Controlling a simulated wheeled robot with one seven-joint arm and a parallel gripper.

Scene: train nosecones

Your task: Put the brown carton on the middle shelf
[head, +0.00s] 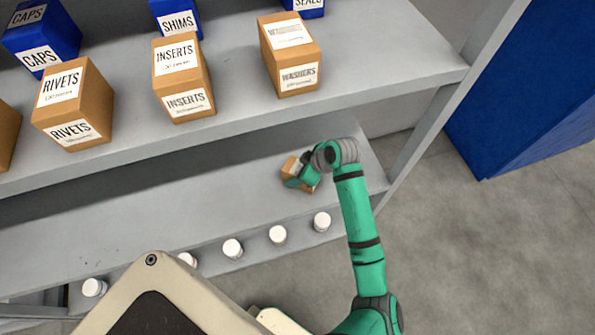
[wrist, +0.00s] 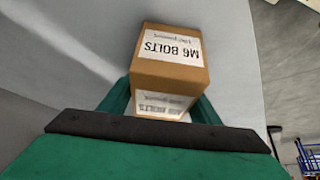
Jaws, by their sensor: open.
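The brown carton (head: 290,165) sits on the lower of the two grey shelf boards I see, near its right end. In the wrist view the carton (wrist: 170,62) bears white labels reading "M6 BOLTS" and stands between my two green fingers. My gripper (head: 302,178) is open around it, one finger on each side. Whether the fingers touch the carton I cannot tell. The lower board (head: 210,205) is otherwise bare around the carton. My gripper and wrist hide part of the carton in the head view.
The upper board (head: 235,100) holds brown cartons labelled rivets (head: 95,95), inserts (head: 200,85) and washers (head: 302,60), with blue boxes (head: 60,40) behind. Several white round items (head: 278,234) line the lower board's front edge. A shelf upright (head: 420,145) stands at right; open floor (head: 500,250) lies beyond.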

